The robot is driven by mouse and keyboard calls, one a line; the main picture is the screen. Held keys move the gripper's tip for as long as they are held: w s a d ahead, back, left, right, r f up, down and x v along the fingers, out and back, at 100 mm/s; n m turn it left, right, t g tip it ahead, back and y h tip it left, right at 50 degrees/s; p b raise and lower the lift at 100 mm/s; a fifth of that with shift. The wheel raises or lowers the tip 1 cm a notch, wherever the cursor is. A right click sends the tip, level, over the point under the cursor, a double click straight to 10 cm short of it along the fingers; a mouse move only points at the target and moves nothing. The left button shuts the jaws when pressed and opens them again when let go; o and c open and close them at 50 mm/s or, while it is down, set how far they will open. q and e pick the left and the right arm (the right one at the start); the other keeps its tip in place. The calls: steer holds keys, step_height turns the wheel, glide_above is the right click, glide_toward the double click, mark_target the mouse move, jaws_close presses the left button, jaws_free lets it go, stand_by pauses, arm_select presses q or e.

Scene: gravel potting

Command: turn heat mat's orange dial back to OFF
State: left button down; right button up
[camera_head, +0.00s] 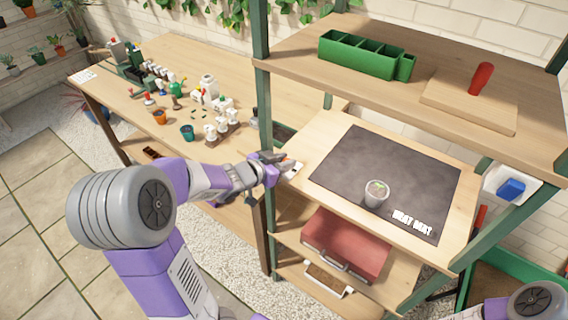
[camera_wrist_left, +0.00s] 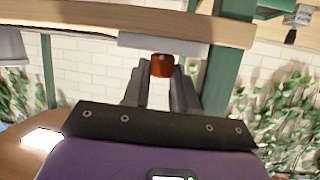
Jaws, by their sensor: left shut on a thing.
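The heat mat (camera_head: 340,168) is a dark sheet with white lettering, lying on the middle shelf of the rack. A small white control box (camera_head: 291,169) is at that shelf's left edge, partly behind my left gripper (camera_head: 272,163). In the left wrist view the orange dial (camera_wrist_left: 162,66) sits between the fingertips of my left gripper (camera_wrist_left: 162,75), below a pale grey-white bar (camera_wrist_left: 163,44). The left gripper is shut on the dial. The dial's setting marks cannot be read. The dial is hidden in the head view. My right gripper is out of view.
A green rack post (camera_head: 267,130) is close beside my left gripper. A red case (camera_head: 345,243) lies on the shelf below. A wooden bench (camera_head: 130,92) with bottles and pots stands at left.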

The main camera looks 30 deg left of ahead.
arm_select(q)
steer(key=shift+f, duration=0.1)
stand_by(0.4)
steer(key=c, duration=1.2)
jaws_free()
